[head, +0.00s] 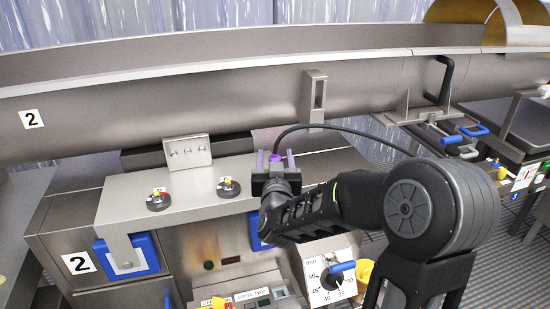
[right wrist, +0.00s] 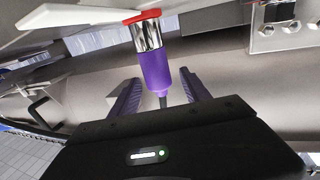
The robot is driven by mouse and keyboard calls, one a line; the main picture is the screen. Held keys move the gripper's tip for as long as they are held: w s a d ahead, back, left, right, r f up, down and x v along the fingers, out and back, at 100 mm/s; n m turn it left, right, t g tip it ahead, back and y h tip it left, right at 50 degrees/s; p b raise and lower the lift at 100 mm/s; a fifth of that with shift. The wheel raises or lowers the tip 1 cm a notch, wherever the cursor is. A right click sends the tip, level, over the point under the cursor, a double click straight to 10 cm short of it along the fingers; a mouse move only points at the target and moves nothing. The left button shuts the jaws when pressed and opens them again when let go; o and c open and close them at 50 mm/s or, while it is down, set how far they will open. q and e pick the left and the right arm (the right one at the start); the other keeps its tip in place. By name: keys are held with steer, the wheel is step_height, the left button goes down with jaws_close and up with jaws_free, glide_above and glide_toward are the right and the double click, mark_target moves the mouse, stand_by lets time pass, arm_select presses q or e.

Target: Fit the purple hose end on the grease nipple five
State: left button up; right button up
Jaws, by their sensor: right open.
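The purple hose end (head: 276,157) sits between the two fingers of my right gripper (head: 276,156) in the head view. In the right wrist view, the purple hose end (right wrist: 154,72) has a shiny metal collar and stands between the spread fingers (right wrist: 158,92), with gaps on both sides. The collar's far end meets a red ring (right wrist: 142,16) beside a pale plate; whether it is seated on a nipple I cannot tell. No readable number five shows. My left gripper is out of view.
A black hose (head: 345,130) arcs to the right from near the gripper. A long steel drum (head: 200,90) lies behind the shelf (head: 190,185). A dial (head: 331,279), blue-framed parts (head: 133,256) and a yellow piece (head: 364,270) are below and near my right arm.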

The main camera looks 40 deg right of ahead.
steer(key=b+v, duration=0.1)
steer(key=v, duration=0.6)
steer(key=shift+s+a, duration=0.25)
steer(key=shift+s, duration=0.05)
stand_by(0.4)
